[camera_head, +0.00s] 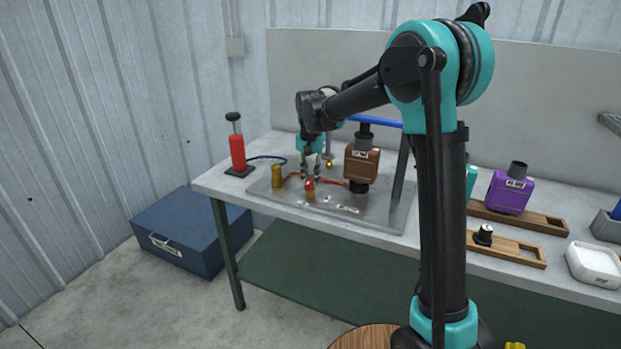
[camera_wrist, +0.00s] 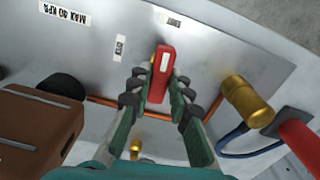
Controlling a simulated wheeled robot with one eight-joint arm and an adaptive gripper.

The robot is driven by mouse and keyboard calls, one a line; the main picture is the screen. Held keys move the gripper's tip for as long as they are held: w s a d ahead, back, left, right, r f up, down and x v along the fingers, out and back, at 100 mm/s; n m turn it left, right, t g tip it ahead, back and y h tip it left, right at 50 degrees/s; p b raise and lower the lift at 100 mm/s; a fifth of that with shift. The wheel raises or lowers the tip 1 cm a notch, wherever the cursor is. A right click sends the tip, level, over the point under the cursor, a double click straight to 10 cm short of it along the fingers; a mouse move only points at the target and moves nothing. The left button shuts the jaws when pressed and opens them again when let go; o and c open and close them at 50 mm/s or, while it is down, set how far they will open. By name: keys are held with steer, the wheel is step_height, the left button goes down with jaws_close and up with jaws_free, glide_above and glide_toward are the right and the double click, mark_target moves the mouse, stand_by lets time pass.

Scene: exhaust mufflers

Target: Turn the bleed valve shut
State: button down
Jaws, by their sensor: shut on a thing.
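The bleed valve has a red handle (camera_wrist: 161,72) with a white mark, above a metal plate (camera_wrist: 215,60). In the head view the red handle (camera_head: 309,184) sits on a brass body (camera_head: 310,195) near the plate's front edge. My gripper (camera_wrist: 159,82) has one finger on each side of the handle and is shut on it. In the wrist view the handle's far end points up toward a small label (camera_wrist: 172,20) that seems to read SHUT. Another label (camera_wrist: 119,47) lies to its left, too small to read surely. The gripper (camera_head: 311,171) points down in the head view.
A brown canister (camera_head: 361,163) stands right of the valve. A brass fitting (camera_head: 277,176) and a red hand pump (camera_head: 237,152) stand to its left, with a blue hose (camera_head: 268,157). A copper pipe (camera_wrist: 100,101) runs along the plate. A purple canister (camera_head: 510,190) is farther right.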

mark_target(311, 179)
steer(key=shift+m, duration=0.5)
steer(key=c, duration=1.4)
jaws_free()
steer(key=shift+r, duration=0.15)
step_height(311, 179, up, 12)
